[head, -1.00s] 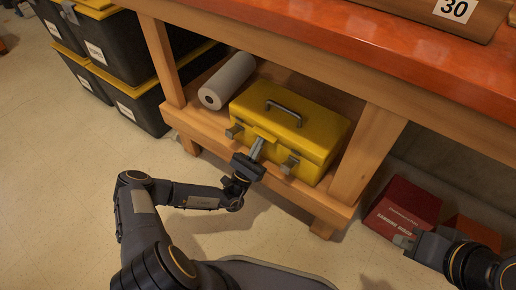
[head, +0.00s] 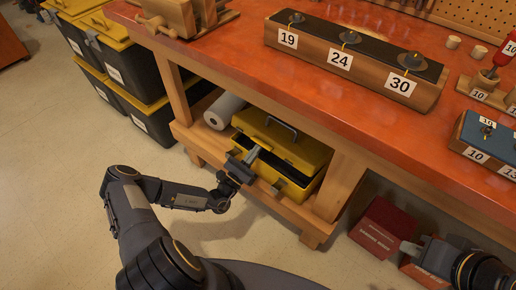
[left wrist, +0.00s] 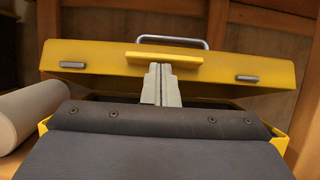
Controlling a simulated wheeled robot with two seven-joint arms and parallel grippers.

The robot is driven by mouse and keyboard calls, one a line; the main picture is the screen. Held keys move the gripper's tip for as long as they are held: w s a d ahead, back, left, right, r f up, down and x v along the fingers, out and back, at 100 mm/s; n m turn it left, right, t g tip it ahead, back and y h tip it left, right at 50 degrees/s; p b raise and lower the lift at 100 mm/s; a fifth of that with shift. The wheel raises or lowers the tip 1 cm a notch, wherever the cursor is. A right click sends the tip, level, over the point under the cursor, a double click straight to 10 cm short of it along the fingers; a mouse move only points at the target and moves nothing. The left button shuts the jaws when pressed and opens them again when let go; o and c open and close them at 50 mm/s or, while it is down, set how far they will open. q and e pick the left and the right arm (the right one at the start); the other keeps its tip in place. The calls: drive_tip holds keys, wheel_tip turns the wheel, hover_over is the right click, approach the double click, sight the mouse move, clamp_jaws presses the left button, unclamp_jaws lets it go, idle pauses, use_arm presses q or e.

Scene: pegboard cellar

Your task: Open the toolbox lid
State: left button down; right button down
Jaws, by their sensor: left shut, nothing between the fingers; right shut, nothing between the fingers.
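The yellow toolbox (head: 311,181) sits on the lower shelf of the workbench. Its lid (head: 296,147) is partly raised, with a dark gap between lid and base. In the left wrist view the lid (left wrist: 100,58) has a grey handle (left wrist: 172,40), two latch pieces and a front tab (left wrist: 185,62). My left gripper (head: 252,155) is shut and empty at the front of the box. Its fingertips (left wrist: 160,68) are at the underside of the tab; contact is hard to judge. The box's inside is mostly hidden. My right gripper (head: 405,247) is shut and empty, away from the toolbox.
The red-topped workbench (head: 240,60) overhangs the shelf. A grey-white roll (head: 223,111) lies left of the toolbox. A bench leg (head: 340,183) stands to its right. A red box (head: 380,229) is on the floor near my right gripper. Black bins (head: 150,122) stand at left.

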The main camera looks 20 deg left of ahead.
sight(268, 134)
use_arm(q)
drive_tip(key=w+r+g+p, duration=0.1)
drive_tip(key=r+p, duration=0.1)
drive_tip(key=p, duration=0.2)
drive_tip(key=w+d+r+g+p, duration=0.1)
drive_tip(key=r+p, duration=0.2)
drive_tip(key=p, duration=0.1)
drive_tip(key=w+r+g+y+p, duration=0.1)
drive_tip(key=r+p, duration=0.2)
drive_tip(key=p, duration=0.1)
drive_tip(key=shift+w+d+r+g, duration=0.15)
drive_tip(key=shift+g, duration=0.25)
drive_tip(key=shift+g+y, duration=0.4)
drive_tip(key=shift+y, duration=0.1)
drive_tip(key=w+r+p, duration=0.1)
drive_tip(key=p, duration=0.1)
drive_tip(key=w+d+r+p, duration=0.1)
drive_tip(key=w+p, duration=0.1)
drive_tip(key=shift+w+d+r, duration=0.15)
drive_tip(key=shift+d+r, duration=0.05)
drive_tip(key=shift+r, duration=0.2)
drive_tip(key=shift+w+d+r+p, duration=0.2)
drive_tip(key=shift+w+r+p, duration=0.1)
drive_tip(key=shift+w+p, duration=0.2)
drive_tip(key=shift+w+d+r+p, duration=0.2)
drive_tip(key=shift+w+r+p, duration=0.15)
drive_tip(key=shift+w, duration=0.25)
